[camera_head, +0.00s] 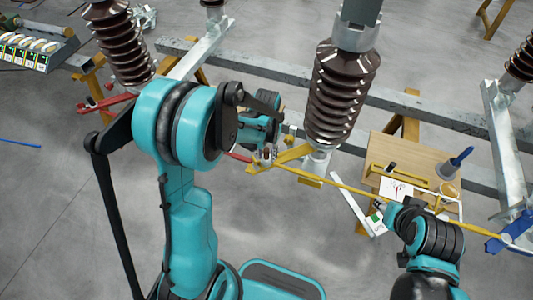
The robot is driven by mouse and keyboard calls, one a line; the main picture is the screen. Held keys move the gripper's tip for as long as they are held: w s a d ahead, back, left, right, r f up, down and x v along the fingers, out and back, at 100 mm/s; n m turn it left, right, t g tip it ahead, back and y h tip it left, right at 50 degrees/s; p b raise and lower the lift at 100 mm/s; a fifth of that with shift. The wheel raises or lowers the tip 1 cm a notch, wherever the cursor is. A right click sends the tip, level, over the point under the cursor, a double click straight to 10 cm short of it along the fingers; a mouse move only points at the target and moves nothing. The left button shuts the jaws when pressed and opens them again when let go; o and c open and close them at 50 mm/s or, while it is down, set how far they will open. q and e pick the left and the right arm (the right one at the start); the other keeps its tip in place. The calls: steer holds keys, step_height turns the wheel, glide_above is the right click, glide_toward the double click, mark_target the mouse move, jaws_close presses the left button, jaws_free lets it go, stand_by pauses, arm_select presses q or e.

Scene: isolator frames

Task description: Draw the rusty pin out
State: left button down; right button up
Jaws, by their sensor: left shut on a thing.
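My left arm comes up from the bottom left and bends over at its teal and black joints. Its gripper (265,152) points down at the metal joint where the yellow rod (350,187) meets a yellow bracket (290,157), beside the middle brown insulator (338,95). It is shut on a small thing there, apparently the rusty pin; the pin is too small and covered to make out. My right arm comes in from the bottom right. Its gripper (382,206) is near the wooden board, small and partly hidden, so its jaws are unclear.
A wooden board (410,155) holds a blue-handled tool (455,160), a white sheet (396,189) and a cup-like container (450,190). Grey steel beams (420,110) run across behind. Another brown insulator (122,45) stands at the left. The grey floor at the lower left is clear.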

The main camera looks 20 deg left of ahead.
arm_select(q)
steer(key=shift+r+p, duration=1.65)
steer(key=shift+r, duration=0.85)
